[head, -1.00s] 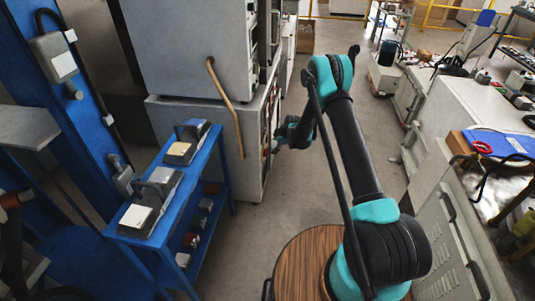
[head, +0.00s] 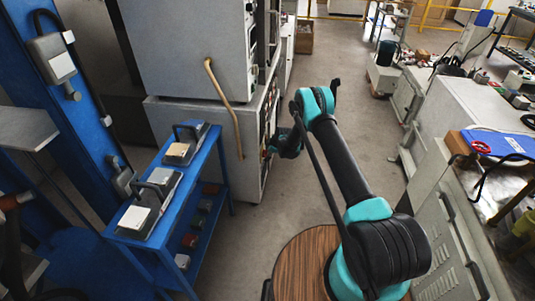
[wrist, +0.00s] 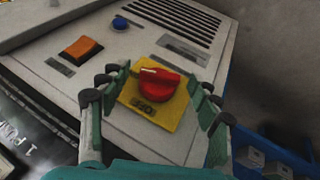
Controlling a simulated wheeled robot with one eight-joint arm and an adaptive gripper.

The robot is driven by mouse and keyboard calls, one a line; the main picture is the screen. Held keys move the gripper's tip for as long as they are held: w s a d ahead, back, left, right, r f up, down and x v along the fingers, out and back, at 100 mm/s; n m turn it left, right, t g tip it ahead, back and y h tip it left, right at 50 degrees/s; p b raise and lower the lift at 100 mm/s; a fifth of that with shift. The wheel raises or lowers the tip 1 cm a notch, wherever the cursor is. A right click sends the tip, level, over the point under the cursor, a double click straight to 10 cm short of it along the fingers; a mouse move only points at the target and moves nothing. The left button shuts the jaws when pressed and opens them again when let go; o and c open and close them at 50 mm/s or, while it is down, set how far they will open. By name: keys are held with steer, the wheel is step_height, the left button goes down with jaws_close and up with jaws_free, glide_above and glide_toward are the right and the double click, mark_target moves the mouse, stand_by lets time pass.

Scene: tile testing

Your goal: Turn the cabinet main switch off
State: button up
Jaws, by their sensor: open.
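The main switch (wrist: 158,82) is a red rotary knob on a yellow plate (wrist: 143,109) on the grey cabinet panel in the wrist view. A white mark shows on the knob's upper left; a dark label below it is too blurred to read surely. My gripper (wrist: 158,98) is open, with its fingers on the left and right of the knob, and I cannot tell whether they touch it. In the head view, my gripper (head: 275,149) is at the front of the grey cabinet (head: 195,128), whose panel is seen edge-on. The switch is hard to make out there.
An orange rocker switch (wrist: 82,48), a blue button (wrist: 120,23) and a vent grille (wrist: 180,18) share the panel. A blue cart (head: 215,170) with several devices stands left of the cabinet. Grey benches (head: 450,225) stand at right, with open floor between.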

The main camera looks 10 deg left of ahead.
steer(key=shift+c, duration=0.6)
steer(key=c, duration=1)
steer(key=shift+s+f+t, duration=0.15)
steer(key=shift+s+t, duration=0.15)
steer(key=shift+t, duration=0.8)
steer(key=shift+c, duration=0.2)
steer(key=shift+n+t, duration=0.5)
steer(key=shift+t, duration=0.4)
steer(key=o, duration=1.2)
steer(key=shift+c, duration=0.2)
step_height(320, 180, up, 10)
